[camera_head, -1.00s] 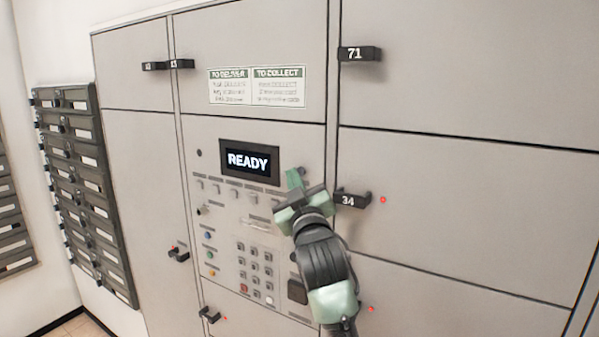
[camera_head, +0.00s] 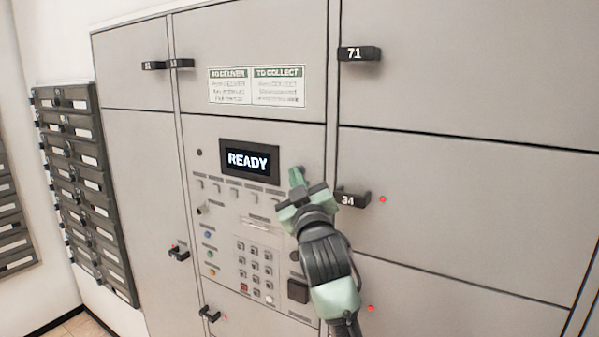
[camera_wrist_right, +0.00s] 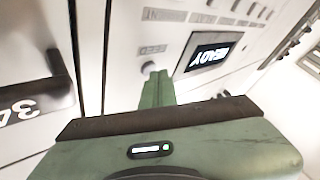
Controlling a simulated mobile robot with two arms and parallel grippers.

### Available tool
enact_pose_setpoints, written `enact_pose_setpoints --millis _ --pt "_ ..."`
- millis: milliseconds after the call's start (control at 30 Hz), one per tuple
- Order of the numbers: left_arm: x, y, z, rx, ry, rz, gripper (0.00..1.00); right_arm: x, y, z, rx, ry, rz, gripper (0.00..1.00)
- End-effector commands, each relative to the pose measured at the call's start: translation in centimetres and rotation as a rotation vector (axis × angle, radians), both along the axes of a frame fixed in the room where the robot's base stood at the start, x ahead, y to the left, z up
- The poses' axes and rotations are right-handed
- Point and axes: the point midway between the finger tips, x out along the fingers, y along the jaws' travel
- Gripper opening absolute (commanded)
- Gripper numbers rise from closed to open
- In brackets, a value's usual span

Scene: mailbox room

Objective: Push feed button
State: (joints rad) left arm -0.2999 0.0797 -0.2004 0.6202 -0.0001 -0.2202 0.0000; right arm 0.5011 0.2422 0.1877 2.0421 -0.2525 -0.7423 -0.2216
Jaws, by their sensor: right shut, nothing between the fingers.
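The feed button is a small round grey knob (camera_wrist_right: 148,68) under a label that reads FEED in the right wrist view. It sits on the grey control panel (camera_head: 213,148), to the right of the READY screen (camera_head: 249,161). My right gripper (camera_head: 297,178) is shut and empty, its green fingertips at the button's spot. In the right wrist view the fingertips (camera_wrist_right: 157,82) are right at the button and overlap its edge. I cannot tell whether they touch it. My left gripper is not in view.
Locker handle 34 (camera_head: 349,199) juts out close to the right of my right gripper. Handle 71 (camera_head: 360,53) is higher up. A keypad (camera_head: 255,262) lies below left. Dark mailboxes (camera_head: 84,180) line the left wall.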

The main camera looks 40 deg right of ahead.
Motion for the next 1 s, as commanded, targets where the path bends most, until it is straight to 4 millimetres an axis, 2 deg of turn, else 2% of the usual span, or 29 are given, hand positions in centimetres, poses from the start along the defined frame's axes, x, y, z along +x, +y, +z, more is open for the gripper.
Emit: enact_pose_setpoints --millis 467,1000 --pt "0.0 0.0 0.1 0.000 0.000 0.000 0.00 0.1 -0.3 0.0 0.000 0.001 0.000 0.00" --pt "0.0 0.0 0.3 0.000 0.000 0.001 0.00 -0.5 1.3 -0.1 0.000 0.001 0.000 0.00"
